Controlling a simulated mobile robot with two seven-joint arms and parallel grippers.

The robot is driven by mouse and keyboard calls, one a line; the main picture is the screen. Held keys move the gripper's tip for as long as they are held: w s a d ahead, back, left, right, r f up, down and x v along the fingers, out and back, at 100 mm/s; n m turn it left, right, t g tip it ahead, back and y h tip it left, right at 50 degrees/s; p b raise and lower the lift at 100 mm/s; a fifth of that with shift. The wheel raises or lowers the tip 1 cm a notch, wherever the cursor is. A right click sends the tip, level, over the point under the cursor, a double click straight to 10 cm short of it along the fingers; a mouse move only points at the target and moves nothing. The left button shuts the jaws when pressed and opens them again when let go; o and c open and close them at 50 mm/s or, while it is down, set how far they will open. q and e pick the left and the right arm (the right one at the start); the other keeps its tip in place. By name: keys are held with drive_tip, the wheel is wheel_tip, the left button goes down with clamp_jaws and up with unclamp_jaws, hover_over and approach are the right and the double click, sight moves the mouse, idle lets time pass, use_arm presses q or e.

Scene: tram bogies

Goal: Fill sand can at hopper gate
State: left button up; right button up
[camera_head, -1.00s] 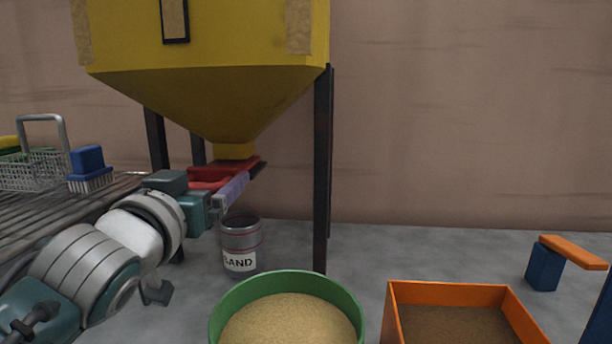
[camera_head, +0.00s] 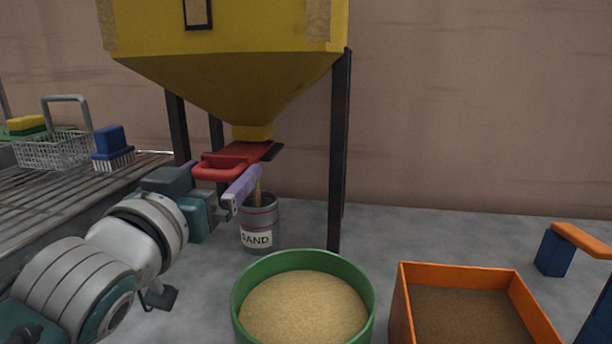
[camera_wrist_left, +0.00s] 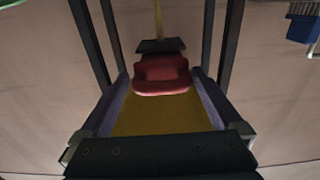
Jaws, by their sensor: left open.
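The yellow hopper (camera_head: 230,85) stands on dark legs with its spout pointing down. Its gate has a red handle (camera_head: 222,166) and a dark plate under the spout. A thin tan stream of sand (camera_head: 258,190) drops from the gate into the grey can labelled SAND (camera_head: 257,238) on the floor below; its fill level is hidden. My left gripper (camera_head: 246,182) is open beside the red handle, a purple finger hiding part of it. In the left wrist view, the red handle (camera_wrist_left: 162,75) appears between the spread fingers, and the stream (camera_wrist_left: 158,18) shows beyond. My right gripper is out of view.
A green tub of sand (camera_head: 305,310) and an orange box of darker grit (camera_head: 405,315) stand in front. A slatted bench (camera_head: 60,195) at left bears a wire basket (camera_head: 55,150) and a blue brush (camera_head: 110,142).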

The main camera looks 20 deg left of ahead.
use_arm(q)
drive_tip(key=p+v, duration=0.1)
drive_tip(key=v, duration=0.6)
drive_tip(key=shift+s, duration=0.1)
idle(7.2)
